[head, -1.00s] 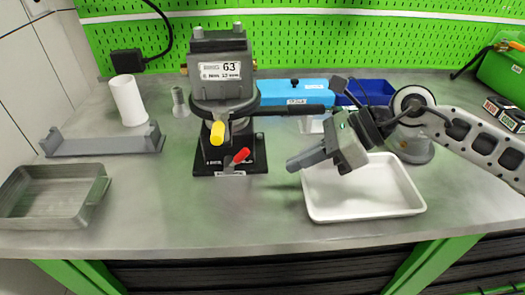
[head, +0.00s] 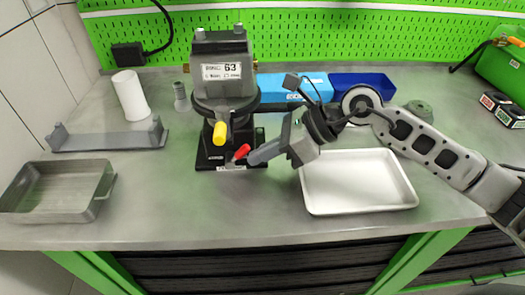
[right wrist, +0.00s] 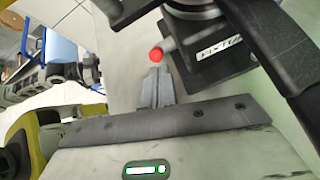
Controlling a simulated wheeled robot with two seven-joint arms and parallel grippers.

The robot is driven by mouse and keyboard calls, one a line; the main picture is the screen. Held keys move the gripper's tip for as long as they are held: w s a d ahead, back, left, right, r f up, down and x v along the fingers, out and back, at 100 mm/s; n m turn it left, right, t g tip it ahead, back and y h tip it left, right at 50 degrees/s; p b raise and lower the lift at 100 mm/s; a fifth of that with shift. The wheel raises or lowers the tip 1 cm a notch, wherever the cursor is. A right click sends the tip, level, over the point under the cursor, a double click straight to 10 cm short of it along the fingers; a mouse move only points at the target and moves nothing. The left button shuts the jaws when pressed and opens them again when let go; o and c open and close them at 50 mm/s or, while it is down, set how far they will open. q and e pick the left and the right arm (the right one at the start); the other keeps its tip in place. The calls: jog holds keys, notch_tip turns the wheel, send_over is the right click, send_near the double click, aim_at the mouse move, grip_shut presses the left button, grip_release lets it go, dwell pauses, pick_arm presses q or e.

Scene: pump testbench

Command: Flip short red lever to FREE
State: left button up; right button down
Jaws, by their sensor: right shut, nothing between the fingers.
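The short red lever (head: 242,152) sits low at the front right of the grey pump (head: 226,80) on its black base plate. Its red tip also shows in the right wrist view (right wrist: 156,55). My right gripper (head: 252,160) is shut and empty, its fingertips right beside the red tip. In the right wrist view the closed fingertips (right wrist: 155,72) are just below the red tip; whether they touch it I cannot tell. A longer yellow lever (head: 220,133) hangs to the left of the red one. My left gripper is not in view.
A white tray (head: 412,197) lies right of the pump, under my right arm. A grey metal tray (head: 103,192), a grey bracket (head: 75,144) and a white cylinder (head: 145,112) stand at left. Blue bins (head: 385,88) are behind. The front middle of the bench (head: 220,215) is clear.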

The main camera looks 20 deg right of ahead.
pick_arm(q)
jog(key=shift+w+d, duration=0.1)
pick_arm(e)
jog(key=shift+a+r, duration=0.15)
jog(key=shift+r, duration=0.2)
jog(key=shift+w+a+r+b, duration=0.15)
jog(key=shift+a+r+b, duration=0.15)
jog(key=shift+r+b, duration=0.15)
jog(key=shift+w+a+r+b, duration=0.2)
jog(key=shift+a+r+b, duration=0.35)
jog(key=shift+a, duration=0.2)
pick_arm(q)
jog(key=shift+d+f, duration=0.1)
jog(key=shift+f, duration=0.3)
pick_arm(e)
jog(key=shift+a+r, duration=0.15)
jog(key=shift+a, duration=0.05)
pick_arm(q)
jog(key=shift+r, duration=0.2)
pick_arm(e)
jog(key=shift+a+r, duration=0.1)
jog(key=shift+a, duration=0.05)
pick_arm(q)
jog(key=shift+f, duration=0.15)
